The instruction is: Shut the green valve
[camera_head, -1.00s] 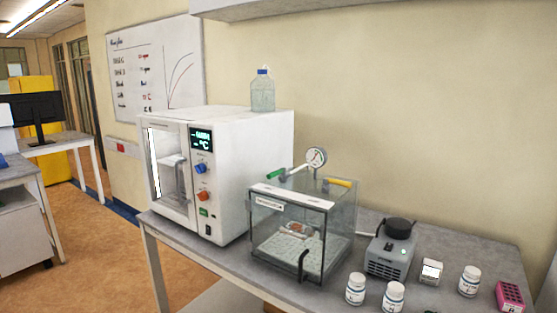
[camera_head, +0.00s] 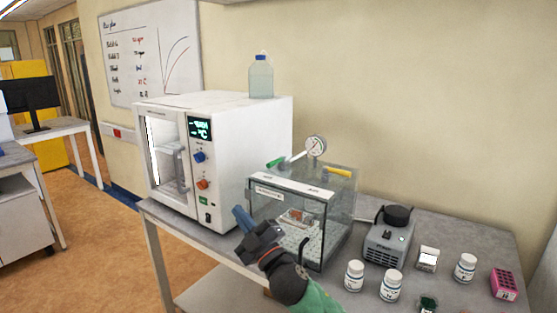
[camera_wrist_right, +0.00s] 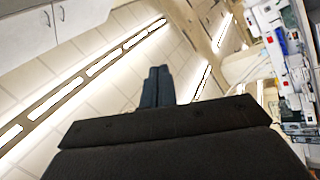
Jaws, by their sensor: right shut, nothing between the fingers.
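The green valve (camera_head: 275,162) is a small green handle on top of a clear glass chamber (camera_head: 340,215), at its back left beside a round gauge (camera_head: 316,146). My right gripper (camera_head: 241,216) is shut and empty in the head view. It appears in front of the chamber's left side, below and left of the green valve and apart from it. Its closed fingers (camera_wrist_right: 157,84) also show in the right wrist view, with no valve visible there. My left gripper is out of view.
A yellow handle (camera_head: 338,172) is also on the chamber top. A white oven (camera_head: 245,150) stands just left of the chamber. A grey device (camera_head: 387,245), white bottles (camera_head: 391,286) and a pink rack (camera_head: 504,284) stand to the right. The floor at left is open.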

